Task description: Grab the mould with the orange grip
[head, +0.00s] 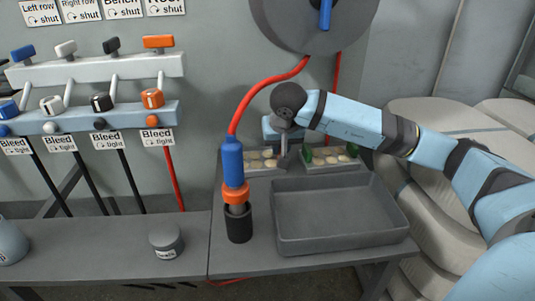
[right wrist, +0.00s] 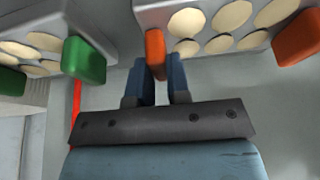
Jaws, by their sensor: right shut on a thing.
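The mould with the orange grip (right wrist: 216,22) is a grey tray holding several cream rounds, with an orange block at each end in the right wrist view. It also shows on the bench in the head view (head: 258,163), partly behind my right gripper. My right gripper (right wrist: 157,72) is shut on the near orange grip (right wrist: 155,48), one blue finger on each side. In the head view, my right gripper (head: 284,150) reaches down between two moulds. Whether the mould is lifted cannot be told. My left gripper is not in view.
A mould with green grips (right wrist: 85,60) stands close beside it. A deep grey tray (head: 340,243) lies in front on the bench. A blue-and-orange tool (head: 232,160) on a red hose stands in a dark cup. Levers (head: 100,103) line the left wall.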

